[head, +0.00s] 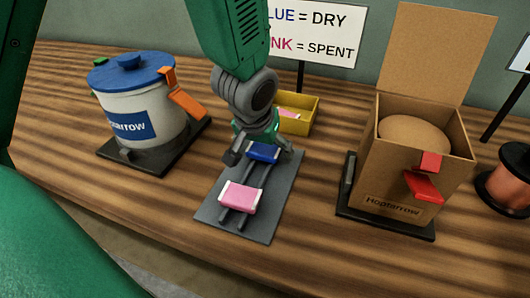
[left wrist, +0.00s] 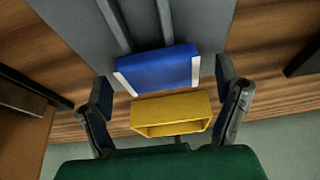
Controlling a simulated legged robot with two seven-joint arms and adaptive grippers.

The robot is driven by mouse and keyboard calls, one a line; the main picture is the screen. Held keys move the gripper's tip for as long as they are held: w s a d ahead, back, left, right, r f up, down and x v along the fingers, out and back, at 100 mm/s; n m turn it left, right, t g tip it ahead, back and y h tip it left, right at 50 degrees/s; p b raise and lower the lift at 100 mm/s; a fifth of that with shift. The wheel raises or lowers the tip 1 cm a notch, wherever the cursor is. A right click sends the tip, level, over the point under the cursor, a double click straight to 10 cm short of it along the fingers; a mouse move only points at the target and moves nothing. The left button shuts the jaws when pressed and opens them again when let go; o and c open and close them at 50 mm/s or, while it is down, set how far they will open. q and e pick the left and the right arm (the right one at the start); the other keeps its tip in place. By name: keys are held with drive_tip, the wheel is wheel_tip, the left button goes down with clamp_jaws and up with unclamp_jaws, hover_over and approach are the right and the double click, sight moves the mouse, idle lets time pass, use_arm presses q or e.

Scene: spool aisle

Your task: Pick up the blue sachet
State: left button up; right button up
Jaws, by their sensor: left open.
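The blue sachet (head: 263,152), with white end strips, lies across the rails of a grey plate (head: 213,206). In the left wrist view the blue sachet (left wrist: 158,68) sits ahead of and between the fingers. My left gripper (head: 260,156) is over the far end of the plate, pointing down, with a finger to each side of the sachet. It also shows in the left wrist view (left wrist: 166,90), its jaws open and apart from the sachet. A pink sachet (head: 240,197) lies on the same rails, nearer. My right gripper is in neither view.
A yellow bin (head: 296,125) with a pink sachet in it stands behind the plate. A blue-lidded tub (head: 130,105) is at left, an open cardboard box (head: 402,160) at right. A sign (head: 325,30) reads blue dry, pink spent. A copper spool (head: 508,182) stands far right.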

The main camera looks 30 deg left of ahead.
use_arm(q)
drive_tip(key=c, duration=1.2)
drive_tip(key=shift+o, duration=0.2)
drive_tip(key=shift+r, duration=0.1)
